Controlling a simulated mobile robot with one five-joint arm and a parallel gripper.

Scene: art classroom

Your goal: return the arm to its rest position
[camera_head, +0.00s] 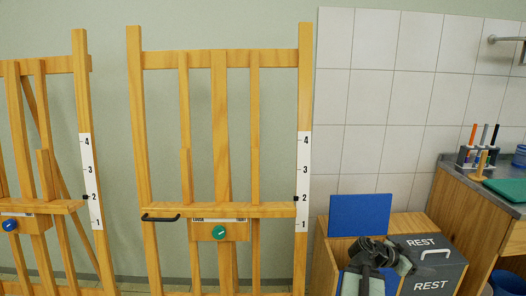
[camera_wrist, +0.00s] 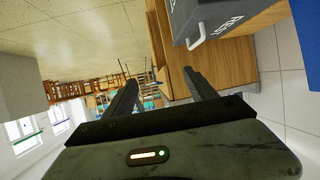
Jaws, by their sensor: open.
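My gripper (camera_head: 384,254) is at the lower right of the head view, in front of a wooden cabinet and a dark grey box marked REST. In the wrist view my gripper (camera_wrist: 163,92) shows its two dark fingers spread apart with nothing between them. The wrist view is strongly tilted. The REST box (camera_wrist: 205,18) shows there at the top, beyond the fingers, with its light handle. In the head view the REST box (camera_head: 440,262) stands right of my gripper, and its lower part is cut off by the frame. I cannot tell the exact gap between them.
A wooden easel (camera_head: 219,120) with a green knob stands in the middle, another easel (camera_head: 40,200) at left. A blue panel (camera_head: 360,215) stands behind my arm. A counter (camera_head: 490,190) with a tool holder and green mat is at right.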

